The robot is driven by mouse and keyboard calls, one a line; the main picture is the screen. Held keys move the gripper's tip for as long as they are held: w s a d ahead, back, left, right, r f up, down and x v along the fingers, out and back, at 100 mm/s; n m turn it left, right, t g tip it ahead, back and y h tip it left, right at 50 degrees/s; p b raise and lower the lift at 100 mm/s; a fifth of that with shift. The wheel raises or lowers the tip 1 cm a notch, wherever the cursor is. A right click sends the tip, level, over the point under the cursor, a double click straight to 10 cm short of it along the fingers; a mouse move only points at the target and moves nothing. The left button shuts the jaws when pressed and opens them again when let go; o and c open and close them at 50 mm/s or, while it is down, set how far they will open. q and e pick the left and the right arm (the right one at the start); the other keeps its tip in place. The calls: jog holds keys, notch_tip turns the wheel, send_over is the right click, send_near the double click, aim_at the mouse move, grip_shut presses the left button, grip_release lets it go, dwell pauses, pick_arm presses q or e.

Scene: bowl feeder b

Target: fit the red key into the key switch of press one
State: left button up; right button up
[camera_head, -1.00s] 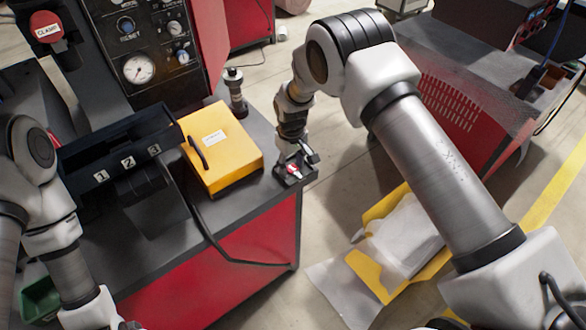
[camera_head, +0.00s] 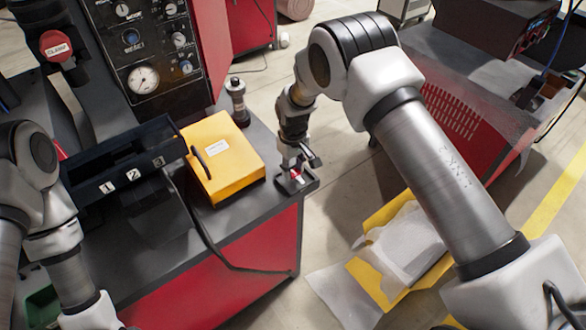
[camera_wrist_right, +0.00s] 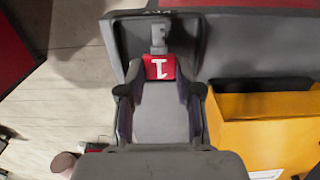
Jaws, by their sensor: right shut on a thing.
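My right gripper (camera_head: 296,170) points down at the near right corner of the grey table top. In the right wrist view it (camera_wrist_right: 160,80) is shut on the red key (camera_wrist_right: 160,67), which carries a white 1. The key's grey stem points up in that view, over a dark tray (camera_wrist_right: 220,70) with partly cut-off lettering. In the head view only a little red of the key (camera_head: 295,177) shows between the fingers. I cannot tell whether the key still touches the tray. My left arm comes in at the left, its gripper cut off below. I cannot pick out the key switch.
The press panel (camera_head: 150,45) with gauges and knobs stands at the back left. A red clamp button (camera_head: 55,45), a rack numbered 1 to 3 (camera_head: 130,185), a yellow box (camera_head: 225,165) and a dark cylinder (camera_head: 238,100) are nearby. A black cable crosses the table front.

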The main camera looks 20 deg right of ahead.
notch_tip(320, 180, up, 2)
jog(key=shift+s+a+r+p, duration=0.1)
jog(key=shift+s+p, duration=0.05)
jog(key=shift+p, duration=0.3)
pick_arm(q)
notch_tip(320, 180, up, 16)
jog(key=p, duration=1.4)
jog(key=shift+f, duration=0.15)
pick_arm(e)
jog(key=s+a, duration=0.8)
jog(key=s, duration=0.5)
jog(key=shift+s+r, duration=0.25)
